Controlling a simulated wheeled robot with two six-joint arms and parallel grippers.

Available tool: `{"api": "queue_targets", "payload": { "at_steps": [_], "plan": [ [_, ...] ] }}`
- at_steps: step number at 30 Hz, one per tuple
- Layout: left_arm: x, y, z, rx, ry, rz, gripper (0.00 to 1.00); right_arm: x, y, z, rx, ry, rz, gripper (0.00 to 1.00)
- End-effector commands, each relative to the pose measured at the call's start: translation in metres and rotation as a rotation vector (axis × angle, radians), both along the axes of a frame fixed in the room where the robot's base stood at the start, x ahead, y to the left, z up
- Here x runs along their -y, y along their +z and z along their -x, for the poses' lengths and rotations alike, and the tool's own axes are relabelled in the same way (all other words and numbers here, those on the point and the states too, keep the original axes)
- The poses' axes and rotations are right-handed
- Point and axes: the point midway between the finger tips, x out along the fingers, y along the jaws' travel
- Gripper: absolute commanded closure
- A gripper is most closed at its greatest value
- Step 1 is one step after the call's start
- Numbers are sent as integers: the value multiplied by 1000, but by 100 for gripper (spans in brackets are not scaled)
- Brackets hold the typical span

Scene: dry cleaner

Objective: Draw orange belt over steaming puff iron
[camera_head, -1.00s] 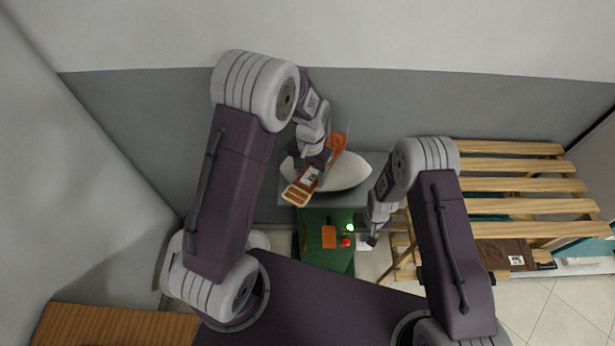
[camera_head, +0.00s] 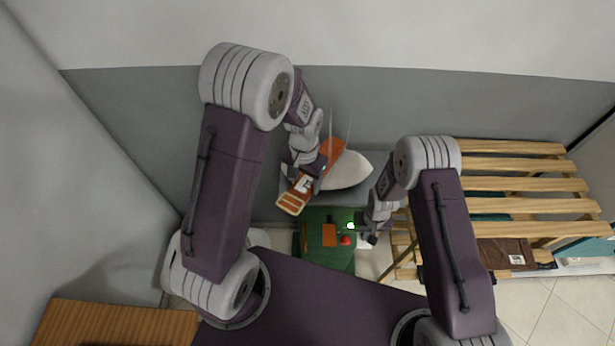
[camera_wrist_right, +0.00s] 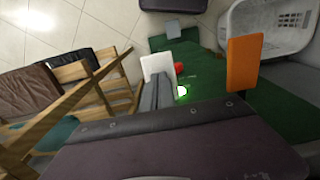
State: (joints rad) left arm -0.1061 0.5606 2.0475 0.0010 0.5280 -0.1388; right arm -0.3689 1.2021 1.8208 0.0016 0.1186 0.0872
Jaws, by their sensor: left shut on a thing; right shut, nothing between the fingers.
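In the head view, the orange belt (camera_head: 333,156) is a flat strip with a pale slotted end (camera_head: 291,203) at its lower left. My left gripper (camera_head: 307,180) is shut on the belt and holds it slanted across the left part of the white rounded puff iron (camera_head: 349,171). I cannot tell whether the belt touches the iron. Thin pale streaks like steam rise above the iron. My right gripper (camera_head: 368,234) is shut and empty, beside the green stand below and right of the iron. In the right wrist view its fingers (camera_wrist_right: 159,92) are together.
The green stand (camera_head: 313,263) carries an orange panel (camera_head: 329,236), a red button (camera_head: 345,240) and a lit green light (camera_head: 351,226). A wooden slatted rack (camera_head: 520,185) with a brown folded item (camera_head: 505,255) stands on the right. The right wrist view shows a white basket (camera_wrist_right: 235,30).

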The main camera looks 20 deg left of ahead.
Motion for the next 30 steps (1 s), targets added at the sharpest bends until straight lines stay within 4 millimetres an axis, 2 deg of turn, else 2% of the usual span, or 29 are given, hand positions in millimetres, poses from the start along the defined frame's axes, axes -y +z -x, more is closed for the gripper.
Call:
{"api": "queue_targets", "payload": {
  "at_steps": [12, 20, 30],
  "plan": [
    [-5, -2, 23, -9, 2, -1, 86, 0, 0, -1, 2, 0, -1, 100],
    [-6, -3, 26, -9, 1, -1, 86, 0, 0, -1, 2, 0, -1, 100],
    [-6, 20, 24, -2, 1, 0, 86, 0, 0, -1, 2, 0, -1, 100]
  ]
}}
